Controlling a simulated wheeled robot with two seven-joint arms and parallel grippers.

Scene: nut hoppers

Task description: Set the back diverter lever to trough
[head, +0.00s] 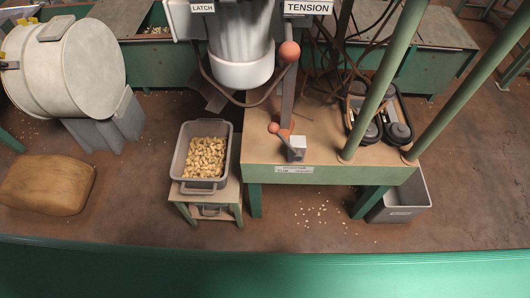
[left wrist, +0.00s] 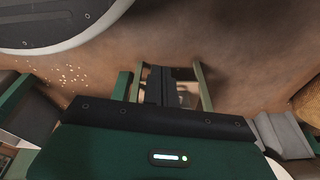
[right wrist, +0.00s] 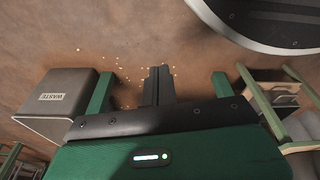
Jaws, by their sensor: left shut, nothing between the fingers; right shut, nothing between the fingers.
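In the head view, a grey upright lever arm (head: 287,100) with a large red ball knob (head: 289,52) stands at the machine above the wooden bench (head: 330,140). A smaller red knob (head: 273,127) on a short arm sits lower, by a light grey block (head: 297,146). I cannot tell which of these is the back diverter lever, nor its setting; the small label (head: 294,169) on the bench edge is unreadable. My left gripper (left wrist: 167,70) is shut and empty in the left wrist view. My right gripper (right wrist: 159,70) is shut and empty in the right wrist view. Neither gripper shows in the head view.
A grey bin of nuts (head: 206,157) stands on a small stand left of the bench. Green posts (head: 385,80) rise at the bench's right. A grey bin (head: 400,198) labelled WASTE is below. A drum (head: 65,68) and brown sack (head: 47,183) are at left. Nuts lie scattered on the floor.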

